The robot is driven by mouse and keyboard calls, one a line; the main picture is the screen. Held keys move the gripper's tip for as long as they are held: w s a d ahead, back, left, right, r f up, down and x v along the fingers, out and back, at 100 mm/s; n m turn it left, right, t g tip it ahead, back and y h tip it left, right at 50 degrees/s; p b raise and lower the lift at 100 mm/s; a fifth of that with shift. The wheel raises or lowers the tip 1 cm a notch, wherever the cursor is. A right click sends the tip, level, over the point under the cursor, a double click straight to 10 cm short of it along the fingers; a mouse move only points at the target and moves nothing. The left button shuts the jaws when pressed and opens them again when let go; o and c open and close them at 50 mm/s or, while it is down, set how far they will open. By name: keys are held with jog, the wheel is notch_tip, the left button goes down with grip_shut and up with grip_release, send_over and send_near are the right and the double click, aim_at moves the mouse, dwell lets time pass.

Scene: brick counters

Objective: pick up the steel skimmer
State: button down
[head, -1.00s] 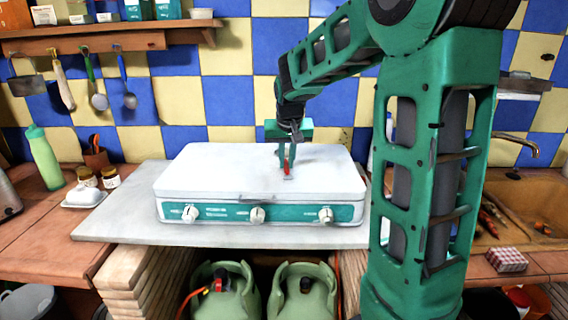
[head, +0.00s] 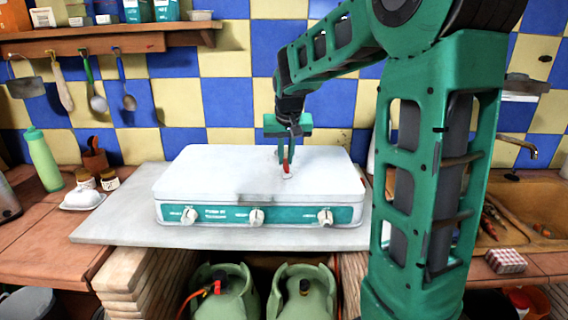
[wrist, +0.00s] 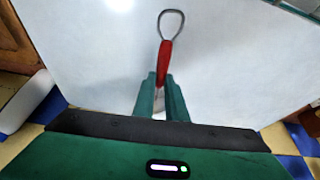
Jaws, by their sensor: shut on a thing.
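The steel skimmer has a red grip and an open steel wire loop; in the wrist view the skimmer (wrist: 165,58) points away from me, its loop at the far end. My gripper (wrist: 161,84) is shut on it, with a green finger on each side of the pale metal below the red grip. In the head view my gripper (head: 284,158) points down over the right half of the white stove lid, and the skimmer (head: 285,169) shows as a small red piece below the fingers. I cannot tell whether it still touches the lid.
The white camping stove (head: 230,180) stands shut on a grey slab (head: 110,228). A green bottle (head: 44,158), jars and a butter dish (head: 82,198) stand left. Utensils (head: 97,98) hang under a shelf. A sink (head: 530,205) lies right. The lid around my gripper is clear.

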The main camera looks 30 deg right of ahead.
notch_tip(320, 180, up, 2)
jog(key=shift+r, duration=0.1)
jog(key=s+a+r, duration=0.1)
jog(key=a+r, duration=0.6)
jog(key=a, duration=0.4)
jog(key=shift+a, duration=0.3)
jog(key=shift+s, duration=0.15)
